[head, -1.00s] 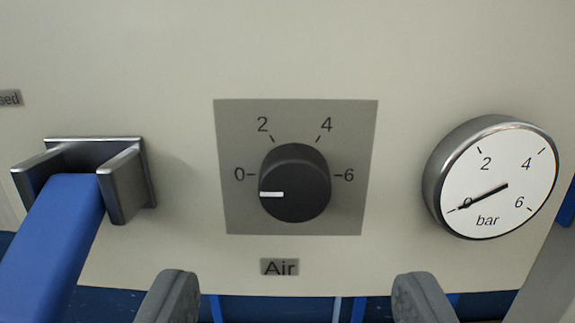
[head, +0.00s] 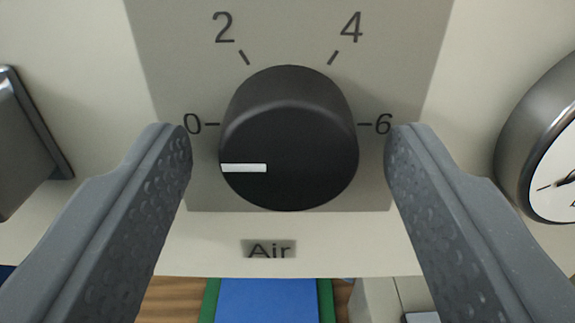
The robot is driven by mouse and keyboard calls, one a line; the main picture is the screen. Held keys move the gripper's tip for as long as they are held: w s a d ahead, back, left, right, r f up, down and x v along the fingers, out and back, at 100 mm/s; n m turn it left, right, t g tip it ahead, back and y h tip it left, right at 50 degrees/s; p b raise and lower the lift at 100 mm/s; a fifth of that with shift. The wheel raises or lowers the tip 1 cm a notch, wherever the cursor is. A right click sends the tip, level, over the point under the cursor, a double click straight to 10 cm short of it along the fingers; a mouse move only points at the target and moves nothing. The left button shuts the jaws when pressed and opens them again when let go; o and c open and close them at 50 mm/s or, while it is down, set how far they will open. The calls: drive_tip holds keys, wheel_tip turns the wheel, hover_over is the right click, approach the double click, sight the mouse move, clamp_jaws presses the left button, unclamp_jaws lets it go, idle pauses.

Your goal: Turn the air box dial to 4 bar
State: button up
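The black air dial (head: 288,140) sits on a grey scale plate (head: 175,70) marked 0, 2, 4 and 6. Its white pointer line (head: 243,168) points left, at the 0 side. My gripper (head: 289,160) is open, with one grey finger on the left of the dial and one on the right. A gap shows between each fingertip and the dial, and I see no contact. The round gauge (head: 550,150) is cut off at the right edge; its needle is only partly in view.
A label reading Air (head: 269,250) is below the dial. A dark metal bracket (head: 22,145) stands out from the panel at the left edge. Below the panel, a blue surface with green edges (head: 267,302) and a brown floor show.

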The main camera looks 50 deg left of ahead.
drive_tip(key=c, duration=0.8)
drive_tip(key=shift+d, duration=0.1)
